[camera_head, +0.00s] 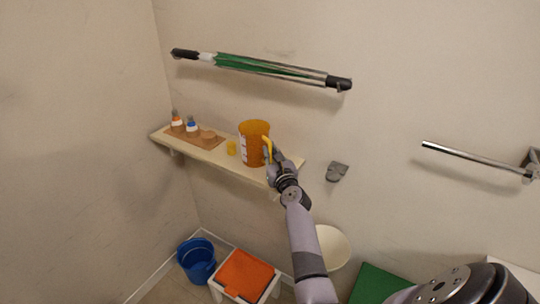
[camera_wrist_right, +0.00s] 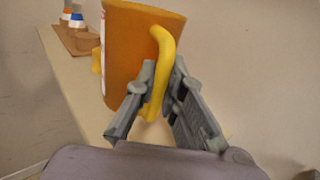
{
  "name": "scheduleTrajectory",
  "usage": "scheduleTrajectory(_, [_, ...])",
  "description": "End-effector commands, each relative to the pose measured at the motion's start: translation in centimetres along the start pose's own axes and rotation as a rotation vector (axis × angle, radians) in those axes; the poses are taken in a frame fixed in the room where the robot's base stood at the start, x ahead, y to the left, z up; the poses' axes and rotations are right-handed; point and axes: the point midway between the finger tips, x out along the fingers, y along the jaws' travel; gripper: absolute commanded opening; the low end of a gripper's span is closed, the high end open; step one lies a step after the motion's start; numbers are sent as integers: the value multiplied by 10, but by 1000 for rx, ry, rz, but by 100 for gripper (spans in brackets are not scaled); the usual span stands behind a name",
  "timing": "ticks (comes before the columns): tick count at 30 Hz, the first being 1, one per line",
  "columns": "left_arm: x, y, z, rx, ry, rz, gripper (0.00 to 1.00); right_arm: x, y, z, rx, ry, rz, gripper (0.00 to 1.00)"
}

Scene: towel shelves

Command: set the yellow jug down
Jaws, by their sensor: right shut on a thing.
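The yellow jug (camera_head: 254,143) is orange-yellow with a bright yellow handle, and it is upright at the wall shelf (camera_head: 222,157). My right gripper (camera_head: 270,160) is shut on the jug's handle. In the right wrist view the jug (camera_wrist_right: 128,55) leans slightly in the picture, and the fingers of the gripper (camera_wrist_right: 162,88) close around the lower part of the handle. The jug's base is partly hidden by the fingers, so I cannot tell whether it touches the shelf. My left gripper is not in view.
A rail with a green towel (camera_head: 262,68) hangs above. A blue bucket (camera_head: 197,260) and a stool with an orange towel (camera_head: 245,273) are below.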

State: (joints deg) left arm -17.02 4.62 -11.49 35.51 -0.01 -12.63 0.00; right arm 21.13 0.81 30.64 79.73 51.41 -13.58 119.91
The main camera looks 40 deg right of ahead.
Motion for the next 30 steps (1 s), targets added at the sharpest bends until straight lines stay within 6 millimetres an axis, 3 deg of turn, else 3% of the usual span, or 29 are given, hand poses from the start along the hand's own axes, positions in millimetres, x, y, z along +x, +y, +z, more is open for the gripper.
scheduleTrajectory(3, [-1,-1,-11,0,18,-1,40,0,0,0,0,1,0,0])
scheduleTrajectory(7, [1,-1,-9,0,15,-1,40,0,0,-1,0,1,0,0])
scheduleTrajectory(8, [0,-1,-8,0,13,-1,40,0,0,-1,0,2,0,11])
scheduleTrajectory(16, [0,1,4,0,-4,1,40,0,0,-1,0,2,0,29])
scheduleTrajectory(26, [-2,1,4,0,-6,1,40,0,0,1,0,1,1,30])
scheduleTrajectory(30, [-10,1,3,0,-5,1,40,-16,0,2,-1,4,0,30])
